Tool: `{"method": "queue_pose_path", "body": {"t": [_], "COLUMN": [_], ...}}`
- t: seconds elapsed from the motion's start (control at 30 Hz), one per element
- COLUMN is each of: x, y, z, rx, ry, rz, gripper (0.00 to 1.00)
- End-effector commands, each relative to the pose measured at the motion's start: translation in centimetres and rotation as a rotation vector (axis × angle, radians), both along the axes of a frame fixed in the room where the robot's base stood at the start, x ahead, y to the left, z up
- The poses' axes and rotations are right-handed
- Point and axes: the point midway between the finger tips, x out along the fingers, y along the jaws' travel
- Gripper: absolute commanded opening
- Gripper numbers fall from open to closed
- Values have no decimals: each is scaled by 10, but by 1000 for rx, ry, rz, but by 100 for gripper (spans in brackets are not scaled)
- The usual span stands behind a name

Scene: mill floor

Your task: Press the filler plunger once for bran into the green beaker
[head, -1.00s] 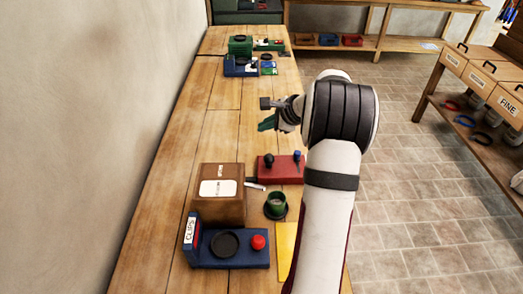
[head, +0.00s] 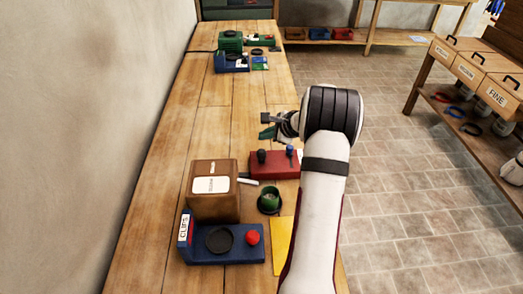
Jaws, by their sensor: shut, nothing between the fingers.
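A brown box (head: 215,206) with a white label, too small to read, stands on the bench; it looks like the filler. A pale spout (head: 248,181) sticks out from its right side. The green beaker (head: 270,193) stands upright on a dark round pad beside the box, just below the spout; its contents are unclear. A red block (head: 272,171) behind it carries a black knob (head: 262,156) and a blue knob (head: 290,151). I cannot tell which part is the plunger. My gripper (head: 267,126) is shut and empty, above and beyond the red block, apart from everything.
A blue CLIPS unit (head: 240,258) with a black dish and red button (head: 252,238) stands at the front. A yellow sheet (head: 284,240) lies beside it. Green and blue units (head: 231,62) stand far back. The bench (head: 220,120) between is clear. A shelf with labelled bins (head: 464,68) is right.

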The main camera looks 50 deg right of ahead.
Motion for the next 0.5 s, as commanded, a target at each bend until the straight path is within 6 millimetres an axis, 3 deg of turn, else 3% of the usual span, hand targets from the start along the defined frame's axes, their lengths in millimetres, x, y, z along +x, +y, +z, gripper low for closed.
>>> {"method": "queue_pose_path", "body": {"t": [0.2, 0.5], "x": [0, 0], "y": [0, 0], "z": [-23, -30], "rx": [1, 0], "ry": [0, 0], "rz": [-1, 0], "gripper": [0, 0]}}
